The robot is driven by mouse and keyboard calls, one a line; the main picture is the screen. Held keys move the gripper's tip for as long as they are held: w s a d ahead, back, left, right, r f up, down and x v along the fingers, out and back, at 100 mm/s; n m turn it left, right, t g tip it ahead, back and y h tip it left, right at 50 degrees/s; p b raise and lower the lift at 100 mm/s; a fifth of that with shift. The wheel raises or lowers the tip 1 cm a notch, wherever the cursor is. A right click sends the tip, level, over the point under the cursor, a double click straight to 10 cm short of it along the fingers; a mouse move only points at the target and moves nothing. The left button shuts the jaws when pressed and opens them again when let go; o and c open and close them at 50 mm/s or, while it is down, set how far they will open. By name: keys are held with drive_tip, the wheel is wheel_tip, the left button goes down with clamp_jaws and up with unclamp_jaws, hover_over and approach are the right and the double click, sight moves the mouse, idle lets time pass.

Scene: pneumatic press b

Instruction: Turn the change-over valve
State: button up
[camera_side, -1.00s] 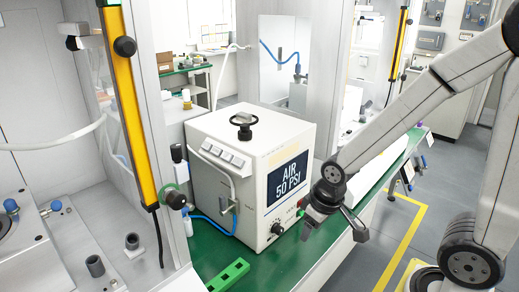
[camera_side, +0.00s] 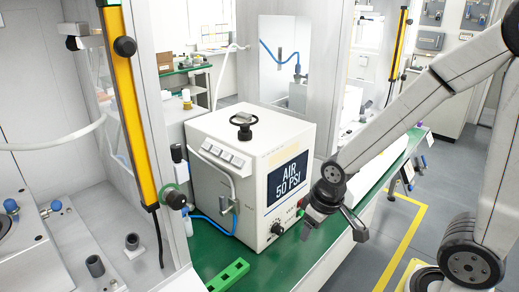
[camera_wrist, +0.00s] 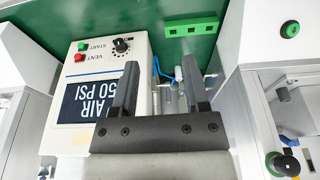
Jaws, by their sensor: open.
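A white box marked AIR 50 PSI (camera_side: 250,175) stands on the green bench. Its front carries a black rotary knob (camera_side: 277,228), a red button and a green button, which also show in the wrist view, labelled VENT and START. The same knob (camera_wrist: 122,45) is upside down there, just left of my fingers. A black handwheel (camera_side: 241,125) is on top, and a grey fitting with a hose (camera_side: 227,204) is on the side. No label tells which is the change-over valve. My gripper (camera_side: 334,233) is open and empty, right of the box's front. Its fingers (camera_wrist: 160,62) are spread apart, touching nothing.
A green slotted block (camera_side: 228,275) lies on the bench in front of the box. A yellow post (camera_side: 130,105) and enclosure stand on the left. A blue hose runs beside the box. The green bench top (camera_side: 285,262) is clear between the box and my gripper.

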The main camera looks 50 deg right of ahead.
drive_tip(key=shift+w, duration=0.1)
idle(0.3)
drive_tip(key=t, duration=1.2)
approach(224, 199)
drive_tip(key=w, duration=0.4)
wheel_tip(224, 199, down, 2)
drive_tip(key=shift+w+t, duration=0.2)
drive_tip(key=shift+t, duration=0.7)
drive_tip(key=shift+f+t, duration=0.4)
drive_tip(key=shift+t, duration=0.4)
drive_tip(key=shift+w, duration=0.15)
drive_tip(key=shift+w, duration=3.8)
